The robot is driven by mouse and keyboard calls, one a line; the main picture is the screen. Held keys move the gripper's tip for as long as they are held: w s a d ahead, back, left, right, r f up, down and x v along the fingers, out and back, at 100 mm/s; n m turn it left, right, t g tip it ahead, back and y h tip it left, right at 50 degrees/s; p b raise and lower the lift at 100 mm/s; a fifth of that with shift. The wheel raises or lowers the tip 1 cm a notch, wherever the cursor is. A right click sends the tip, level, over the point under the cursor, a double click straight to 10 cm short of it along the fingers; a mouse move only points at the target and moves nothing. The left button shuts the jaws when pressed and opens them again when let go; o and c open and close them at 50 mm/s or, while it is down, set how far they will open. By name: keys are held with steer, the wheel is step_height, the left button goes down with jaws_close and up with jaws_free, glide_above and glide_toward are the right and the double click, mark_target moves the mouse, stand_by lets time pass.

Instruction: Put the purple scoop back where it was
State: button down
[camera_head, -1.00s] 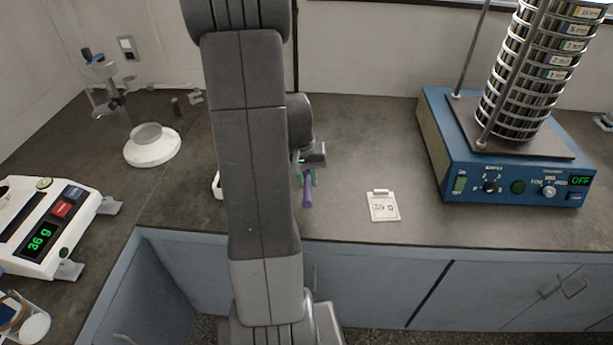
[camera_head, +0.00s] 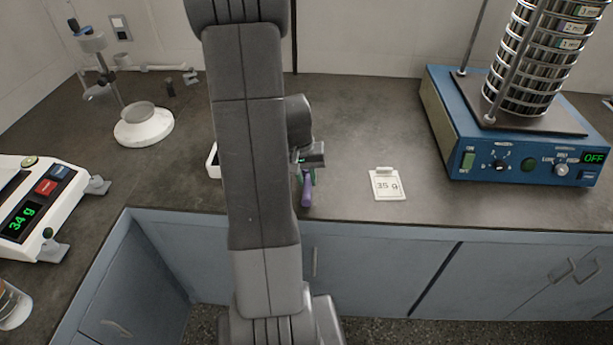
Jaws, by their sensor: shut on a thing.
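The purple scoop (camera_head: 307,191) shows only as a purple handle hanging below my gripper (camera_head: 307,172). My gripper is shut on it, above the counter near the front edge. The scoop's other end is hidden behind my arm. A white tray (camera_head: 212,160) is mostly hidden behind my arm, just left of it; what it holds cannot be seen.
A balance (camera_head: 40,207) reading 34 g stands at the left. The blue sieve shaker (camera_head: 520,150) stands at the right, showing OFF. Bare counter lies between.

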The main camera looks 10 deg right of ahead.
steer(key=c, duration=1.2)
jaws_free()
steer(key=shift+r, duration=0.1)
steer(key=r, duration=0.4)
steer(key=a+r, duration=0.1)
steer(key=r, duration=0.4)
steer(key=a+r, duration=0.1)
steer(key=r, duration=0.3)
steer(key=shift+r+p, duration=0.25)
steer(key=shift+p, duration=0.15)
steer(key=f, duration=0.4)
steer(key=d+f, duration=0.1)
steer(key=f, duration=0.4)
steer(key=d+f, duration=0.1)
steer(key=f, duration=0.4)
steer(key=shift+b, duration=0.4)
steer(key=shift+r+p, duration=0.65)
steer(key=shift+r, duration=0.1)
steer(key=shift+r+p, duration=0.6)
steer(key=shift+r, duration=0.1)
